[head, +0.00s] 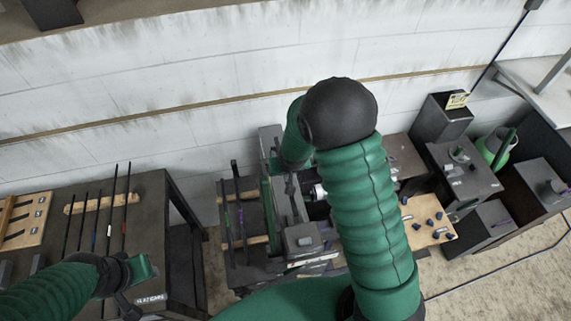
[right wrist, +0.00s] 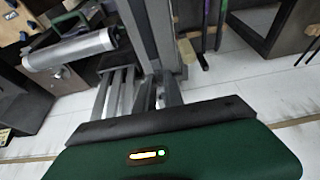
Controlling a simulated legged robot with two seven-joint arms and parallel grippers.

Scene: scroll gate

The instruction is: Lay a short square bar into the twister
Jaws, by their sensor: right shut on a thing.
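The twister (head: 302,238), a grey machine with a silver round part, stands in the middle of the head view, partly hidden behind my right arm. The silver cylinder (right wrist: 75,48) shows at upper left in the right wrist view. My right gripper (right wrist: 143,92) is down at the machine and shut on the short square bar; the bar is hard to tell apart from the grey metal around it. I cannot tell whether the bar touches the twister. My left gripper (head: 130,292) is over the left table, away from the machine; its fingers are too unclear to tell open from shut.
Long thin rods (head: 110,205) lie on the dark left table (head: 152,200). A rack with dark bars (head: 240,215) is left of the twister. On the right are a wooden board with dark pegs (head: 428,222), dark boxes and a green canister (head: 492,147). A wall runs behind.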

